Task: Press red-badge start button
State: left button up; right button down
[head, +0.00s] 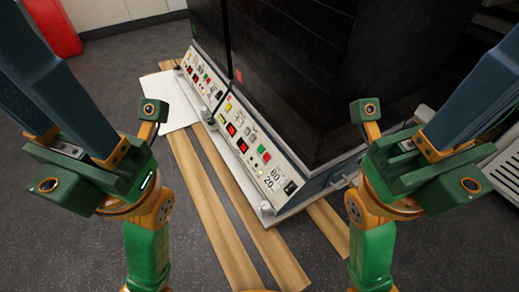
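Two shaker bioreactors with dark housings stand side by side. The right one has a sloped white panel (274,182) with a yellow mark, red displays, a green button (258,149) and a red button (266,157). The left one has a similar panel (201,80), smaller and farther off. A small red badge (239,75) is on the dark housing, near the top of the right panel.
Wooden planks (215,215) lie under and before the machines. A white sheet (170,98) lies by the left panel. A red object (52,27) stands at upper left, and a pale vented unit (506,168) at right. Grey floor is clear at left.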

aim_at(261, 148)
jog(key=i+j+z, duration=0.1)
jog(key=j, duration=0.3)
jog(key=i+j+z, duration=0.1)
jog(key=j, duration=0.35)
jog(key=i+j, duration=0.2)
jog(key=j, duration=0.25)
jog(key=z, duration=0.05)
